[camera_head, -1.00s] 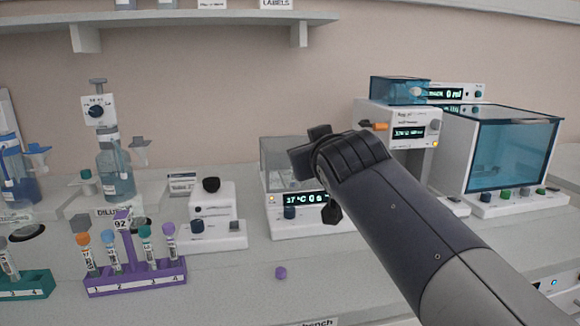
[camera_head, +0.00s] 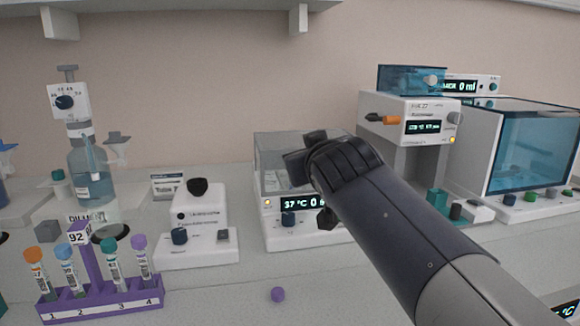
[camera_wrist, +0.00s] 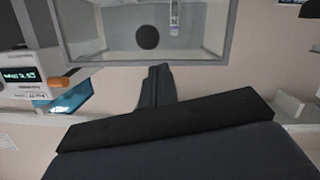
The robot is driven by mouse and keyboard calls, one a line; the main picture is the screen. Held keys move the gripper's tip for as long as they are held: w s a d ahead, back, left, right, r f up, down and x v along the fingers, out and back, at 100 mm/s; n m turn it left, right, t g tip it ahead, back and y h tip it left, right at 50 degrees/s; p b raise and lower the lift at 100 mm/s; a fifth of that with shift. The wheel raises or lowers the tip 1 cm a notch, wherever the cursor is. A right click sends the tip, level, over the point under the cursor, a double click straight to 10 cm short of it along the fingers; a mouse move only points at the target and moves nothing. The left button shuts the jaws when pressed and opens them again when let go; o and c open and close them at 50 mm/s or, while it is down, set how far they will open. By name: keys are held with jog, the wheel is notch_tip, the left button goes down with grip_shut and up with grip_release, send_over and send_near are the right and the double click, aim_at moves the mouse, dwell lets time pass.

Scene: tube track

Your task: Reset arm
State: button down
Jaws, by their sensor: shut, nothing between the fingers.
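My arm reaches in from the lower right in the head view, and my gripper (camera_head: 318,190) is raised in front of the heater with the 37 °C display (camera_head: 290,215). The gripper is dark and mostly hidden behind my wrist. In the wrist view my gripper (camera_wrist: 156,85) shows as dark fingers close together, with nothing held. Beyond them is a grey box-like opening (camera_wrist: 110,45) with a dark round spot.
A purple rack (camera_head: 100,305) with several capped tubes stands at the lower left. A bottle dispenser (camera_head: 90,175), a small white mixer (camera_head: 197,232) and a teal-windowed machine (camera_head: 530,150) stand behind. The front middle bench is mostly clear.

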jog(key=w+r+g+p, duration=0.4)
jog(key=w+r+p, duration=0.1)
jog(key=p, duration=1.6)
jog(key=shift+a+r+h, duration=0.3)
jog(key=shift+r+h, duration=0.1)
jog(key=shift+r, duration=0.25)
jog(key=shift+g+p, duration=0.3)
jog(key=shift+p, duration=0.05)
jog(key=shift+s, duration=0.1)
